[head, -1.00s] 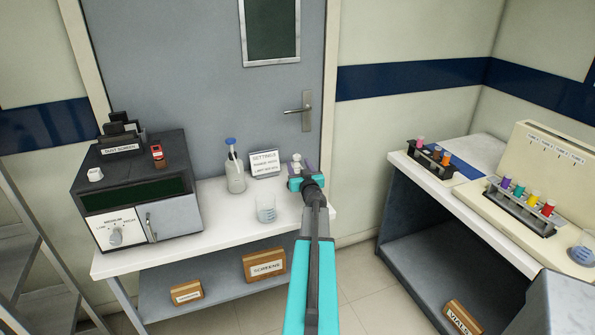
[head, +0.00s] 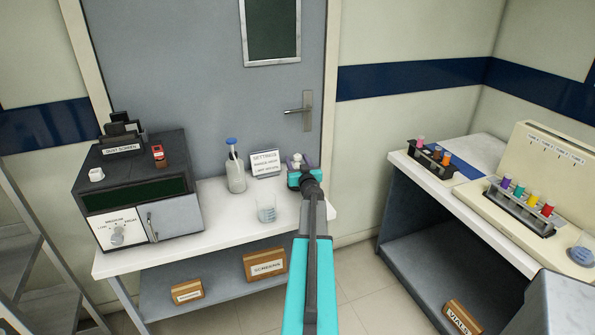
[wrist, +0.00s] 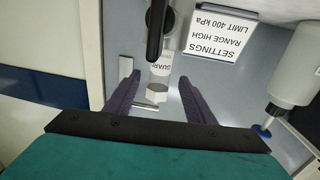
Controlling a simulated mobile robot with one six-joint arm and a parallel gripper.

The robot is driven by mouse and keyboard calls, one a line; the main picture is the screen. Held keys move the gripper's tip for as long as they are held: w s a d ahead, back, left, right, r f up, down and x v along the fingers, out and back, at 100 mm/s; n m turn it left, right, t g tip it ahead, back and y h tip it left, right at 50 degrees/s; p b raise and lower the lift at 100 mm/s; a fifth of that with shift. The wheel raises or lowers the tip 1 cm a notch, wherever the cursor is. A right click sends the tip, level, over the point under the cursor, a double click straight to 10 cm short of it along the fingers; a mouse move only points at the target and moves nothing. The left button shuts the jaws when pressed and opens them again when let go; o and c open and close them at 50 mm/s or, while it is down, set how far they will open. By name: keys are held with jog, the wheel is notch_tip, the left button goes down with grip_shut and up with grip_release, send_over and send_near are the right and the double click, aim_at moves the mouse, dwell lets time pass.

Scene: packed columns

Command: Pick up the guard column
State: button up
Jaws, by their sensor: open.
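The guard column (wrist: 160,69) is a pale cylinder with a printed label and a faceted end, seen in the wrist view between my two fingers. In the head view a small pale top (head: 297,160) shows just beyond my gripper, probably the same column; the rest is hidden by the gripper. My gripper (wrist: 159,78) is open, with one purple finger on each side of the column. I see gaps on both sides, and cannot tell any contact. In the head view my gripper (head: 305,174) is over the back right of the white bench (head: 215,227).
A settings sign (head: 265,163), a blue-capped bottle (head: 235,175) and a beaker (head: 266,208) stand left of my gripper. A dark instrument (head: 140,195) is further left. The grey door (head: 200,80) is behind. A black rod-like part (wrist: 156,30) lies beyond the column.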

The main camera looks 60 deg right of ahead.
jog(key=shift+p+x, duration=0.45)
jog(key=shift+x, duration=1.8)
jog(key=shift+s, duration=0.1)
jog(key=shift+r, duration=0.1)
grip_shut()
